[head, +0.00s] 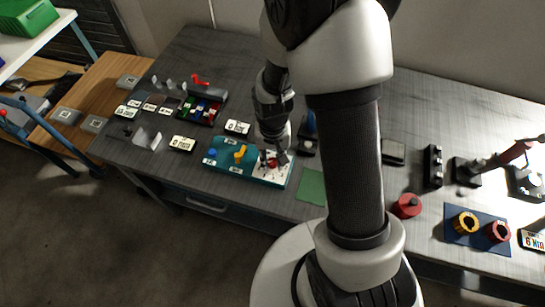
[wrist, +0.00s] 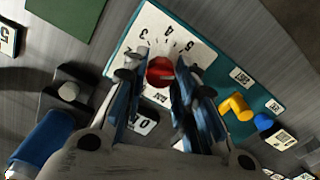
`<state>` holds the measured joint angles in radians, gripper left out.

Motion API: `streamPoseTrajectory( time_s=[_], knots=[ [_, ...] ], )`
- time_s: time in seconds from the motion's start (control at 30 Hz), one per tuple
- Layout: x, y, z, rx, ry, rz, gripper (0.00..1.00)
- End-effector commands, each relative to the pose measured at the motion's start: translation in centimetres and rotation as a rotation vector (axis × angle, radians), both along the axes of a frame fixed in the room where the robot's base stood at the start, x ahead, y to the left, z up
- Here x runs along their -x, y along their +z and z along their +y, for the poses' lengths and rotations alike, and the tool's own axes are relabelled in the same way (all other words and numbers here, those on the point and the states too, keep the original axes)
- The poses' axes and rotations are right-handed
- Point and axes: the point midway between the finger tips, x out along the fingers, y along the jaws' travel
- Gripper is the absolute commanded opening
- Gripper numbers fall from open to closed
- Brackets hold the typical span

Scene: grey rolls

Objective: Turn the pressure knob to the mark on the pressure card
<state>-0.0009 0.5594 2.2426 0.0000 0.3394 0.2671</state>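The red knob (wrist: 160,72) sits on a white dial plate (wrist: 183,38) with printed numbers and a MAX mark, at one end of a teal panel (wrist: 262,101). The teal panel also shows in the head view (head: 225,166). My gripper (wrist: 162,75) is open, one finger on each side of the knob; I cannot tell whether either touches it. In the head view my gripper (head: 275,158) is over the dial, partly covering it. A white card (head: 237,127) lies behind the panel; its print is too small to read, so I cannot tell if it is the pressure card.
A yellow lever (wrist: 236,107) and blue knob (wrist: 263,122) share the panel. A black block with a grey button (wrist: 69,92) stands near my left finger. A green mat (head: 312,186) lies right of the panel. Another white card (head: 182,143) lies to its left.

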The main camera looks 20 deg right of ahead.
Motion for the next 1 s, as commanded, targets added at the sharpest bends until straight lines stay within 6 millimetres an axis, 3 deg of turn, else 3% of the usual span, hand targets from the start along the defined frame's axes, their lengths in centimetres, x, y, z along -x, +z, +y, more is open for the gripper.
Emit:
streamPoseTrajectory(
  time_s=[0.33, 0.67, 1.0],
  knots=[
    [0.00, 0.01, 0.00, 0.000, 0.000, 0.000, 0.01],
    [0.01, 0.03, 0.00, 0.000, 0.057, 0.001, 0.01],
    [0.03, 0.06, 0.02, 0.000, 0.293, 0.001, 0.01]
  ],
)
